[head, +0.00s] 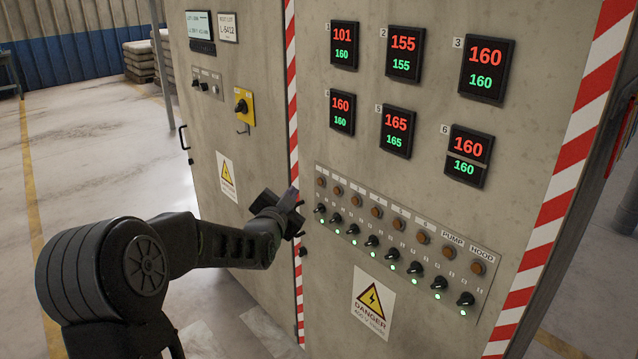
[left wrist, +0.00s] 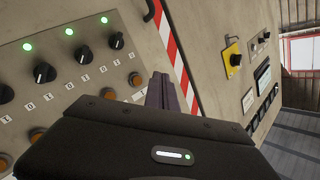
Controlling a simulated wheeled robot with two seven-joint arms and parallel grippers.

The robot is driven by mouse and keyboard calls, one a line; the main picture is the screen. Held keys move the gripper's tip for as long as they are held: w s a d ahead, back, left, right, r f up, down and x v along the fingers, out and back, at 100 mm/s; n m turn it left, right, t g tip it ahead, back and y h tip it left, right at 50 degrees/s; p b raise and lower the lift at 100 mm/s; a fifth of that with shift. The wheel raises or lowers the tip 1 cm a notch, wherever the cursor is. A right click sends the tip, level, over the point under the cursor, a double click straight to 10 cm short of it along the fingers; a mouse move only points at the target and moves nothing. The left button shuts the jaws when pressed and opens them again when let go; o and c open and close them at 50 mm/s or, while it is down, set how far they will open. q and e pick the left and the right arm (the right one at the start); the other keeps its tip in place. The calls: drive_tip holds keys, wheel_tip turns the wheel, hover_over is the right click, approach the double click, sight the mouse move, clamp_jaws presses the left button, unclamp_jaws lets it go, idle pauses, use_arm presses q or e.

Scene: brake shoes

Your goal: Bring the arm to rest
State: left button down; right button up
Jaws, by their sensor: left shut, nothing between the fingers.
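My left arm reaches in from the lower left of the head view. Its gripper (head: 292,207) is at the left end of the switch row, in front of the control cabinet (head: 270,290). The fingers look closed and hold nothing. In the left wrist view the closed fingers (left wrist: 160,90) point toward the cabinet beside the red and white stripe. I cannot tell whether they touch the panel. My right gripper is not in view.
A switch panel (head: 400,235) carries several black knobs with lit green lamps and several orange buttons. Several red and green displays (head: 405,54) sit above it. A danger sign (head: 373,303) is below. A yellow switch (head: 244,107) is on the left door. Open floor (head: 90,150) lies to the left.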

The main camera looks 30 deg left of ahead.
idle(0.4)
use_arm(q)
drive_tip(key=s+d+f+n+g+h+p, duration=0.25)
drive_tip(key=s+d+f+g, duration=0.2)
drive_tip(key=d+f, duration=0.85)
drive_tip(key=s+d+f+n+g+h+p, duration=0.1)
drive_tip(key=s+d+f+n+g+h, duration=0.4)
drive_tip(key=d+f, duration=0.8)
drive_tip(key=s+d+f+g+p, duration=0.1)
drive_tip(key=s+d+f, duration=0.3)
drive_tip(key=s, duration=0.4)
drive_tip(key=s+d+f+m+g+h+p, duration=0.1)
drive_tip(key=s+d+f+g, duration=0.1)
drive_tip(key=s+d+f, duration=0.2)
drive_tip(key=s+d+f+m+g+h+p, duration=0.1)
drive_tip(key=s+d+f, duration=0.3)
drive_tip(key=s+d, duration=0.4)
drive_tip(key=s+g, duration=0.1)
drive_tip(key=s, duration=0.4)
drive_tip(key=shift+f+g+p, duration=0.15)
drive_tip(key=shift+g+p, duration=0.2)
drive_tip(key=shift+h, duration=0.25)
